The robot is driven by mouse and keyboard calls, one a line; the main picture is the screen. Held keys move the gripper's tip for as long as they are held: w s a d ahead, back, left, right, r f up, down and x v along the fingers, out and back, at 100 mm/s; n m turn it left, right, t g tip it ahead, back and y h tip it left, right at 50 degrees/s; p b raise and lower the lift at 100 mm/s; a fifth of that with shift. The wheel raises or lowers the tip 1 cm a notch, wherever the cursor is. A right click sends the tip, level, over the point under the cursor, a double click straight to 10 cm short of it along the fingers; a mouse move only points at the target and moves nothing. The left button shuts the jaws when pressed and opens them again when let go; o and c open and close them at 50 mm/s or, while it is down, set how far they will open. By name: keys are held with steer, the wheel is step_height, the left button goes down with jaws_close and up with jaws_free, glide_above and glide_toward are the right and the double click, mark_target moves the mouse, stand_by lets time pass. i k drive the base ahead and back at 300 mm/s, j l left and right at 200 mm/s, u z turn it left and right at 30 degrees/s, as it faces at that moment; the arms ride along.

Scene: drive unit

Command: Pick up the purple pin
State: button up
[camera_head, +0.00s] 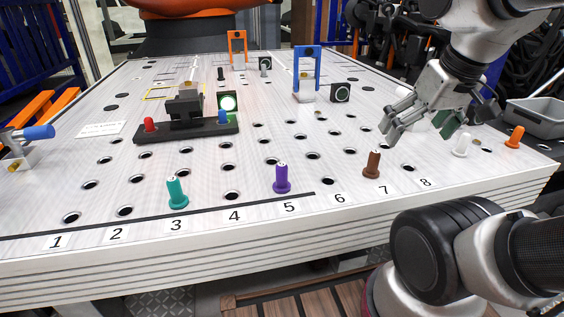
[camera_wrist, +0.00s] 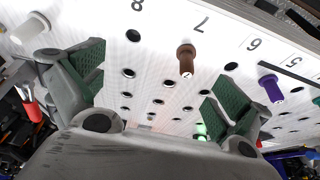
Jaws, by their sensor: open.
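The purple pin (camera_head: 282,179) stands upright on the white perforated table (camera_head: 330,235), just behind the label 5. In the wrist view the purple pin (camera_wrist: 271,88) shows at the right, beyond the right finger. My gripper (camera_head: 418,127) is open and empty above the right part of the table, to the right of the purple pin and apart from it. In the wrist view my gripper (camera_wrist: 155,90) has its fingers spread wide, with the brown pin (camera_wrist: 186,60) showing between them in the background. The brown pin (camera_head: 373,164) stands behind label 7.
A teal pin (camera_head: 177,193) stands behind label 3. A white pin (camera_head: 462,145) and an orange pin (camera_head: 515,137) stand at the right. A dark fixture (camera_head: 187,122) with red and blue pins lies left. A blue arch (camera_head: 306,70) stands farther back. Empty holes surround the purple pin.

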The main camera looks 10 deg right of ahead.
mark_target(281, 185)
steer(key=k+l+u, duration=0.15)
steer(key=u, duration=0.25)
steer(key=k+l+u, duration=0.15)
steer(key=u, duration=0.2)
steer(key=k+u, duration=0.15)
steer(key=u, duration=0.25)
